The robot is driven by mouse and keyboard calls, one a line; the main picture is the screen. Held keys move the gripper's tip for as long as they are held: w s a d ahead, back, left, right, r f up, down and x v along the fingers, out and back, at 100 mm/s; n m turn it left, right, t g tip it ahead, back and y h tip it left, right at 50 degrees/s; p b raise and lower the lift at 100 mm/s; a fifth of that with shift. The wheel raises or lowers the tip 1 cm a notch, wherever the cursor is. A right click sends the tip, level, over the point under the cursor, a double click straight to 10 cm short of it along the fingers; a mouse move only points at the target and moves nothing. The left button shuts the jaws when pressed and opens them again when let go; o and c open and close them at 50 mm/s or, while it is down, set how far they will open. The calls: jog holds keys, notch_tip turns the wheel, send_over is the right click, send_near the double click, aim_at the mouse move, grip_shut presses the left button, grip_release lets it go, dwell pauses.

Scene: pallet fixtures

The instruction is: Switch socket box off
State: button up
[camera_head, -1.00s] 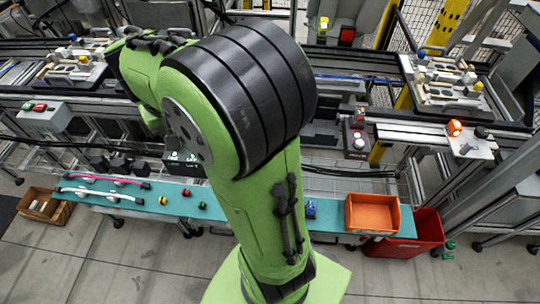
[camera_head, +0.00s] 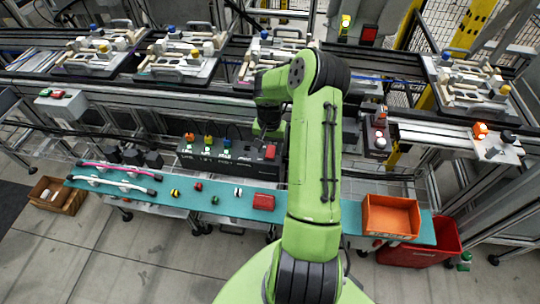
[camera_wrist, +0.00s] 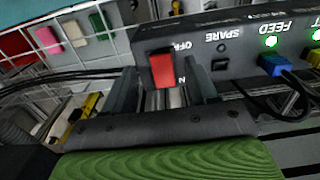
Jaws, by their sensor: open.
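The socket box (camera_head: 228,163) is a long dark box behind the teal shelf in the head view, with a red switch (camera_head: 270,152) at its right end. Coloured plugs stand along its top at the left. In the wrist view the box (camera_wrist: 235,45) is upside down; its red switch (camera_wrist: 163,70) sits beside the OFF label, and the ON label is partly hidden. Green lamps (camera_wrist: 270,41) are lit by the FEED socket; SPARE is empty. My gripper (camera_wrist: 160,80) is open, its fingers on either side of the switch in the picture. I cannot tell whether they touch it.
The teal shelf (camera_head: 330,215) holds cables, small parts, a red case (camera_head: 263,201) and an orange bin (camera_head: 391,215). A conveyor with pallet fixtures (camera_head: 185,50) runs behind.

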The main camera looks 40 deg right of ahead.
aim_at(270, 157)
notch_tip(270, 157, down, 4)
jog(key=shift+r, duration=0.2)
jog(key=c, duration=1.1)
jog(key=shift+o, duration=0.2)
jog(key=shift+w+d+r+g+y+p, duration=0.15)
jog(key=shift+r+g+y+p, duration=0.2)
jog(key=shift+g+y+p, duration=0.35)
jog(key=shift+w+d+f+g+y+p, duration=0.15)
jog(key=shift+g+y+p, duration=0.1)
jog(key=shift+y, duration=0.15)
jog(key=shift+w+d+r+g+y+p, duration=0.15)
jog(key=shift+g+y, duration=0.1)
jog(key=shift+y, duration=0.15)
jog(key=shift+s+y, duration=0.1)
jog(key=shift+y, duration=0.2)
